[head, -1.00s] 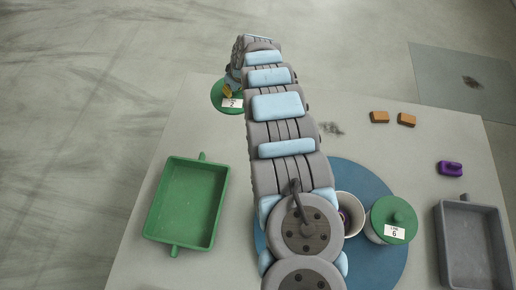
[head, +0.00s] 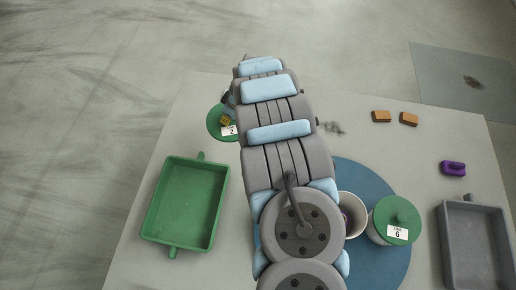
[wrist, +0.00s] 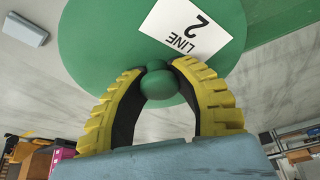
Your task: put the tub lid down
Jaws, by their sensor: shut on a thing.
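The tub lid (wrist: 85,45) is a round green disc with a green knob and a white label reading LINE 2. My gripper (wrist: 160,72), with yellow ridged fingers, is shut on the knob in the wrist view. In the head view the lid (head: 216,127) is at the far left part of the table, partly hidden by my arm. I cannot tell its height above the table. A white open tub (head: 357,206) stands on the blue round mat (head: 390,265), partly behind my arm, with something purple inside.
A second tub with a green lid (head: 396,212) labelled 6 stands beside the open one. A green tray (head: 153,208) is at left, a grey tray (head: 446,245) at right. Two orange blocks (head: 381,116) and a purple object (head: 453,168) lie at the right. The upper-left table is largely clear.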

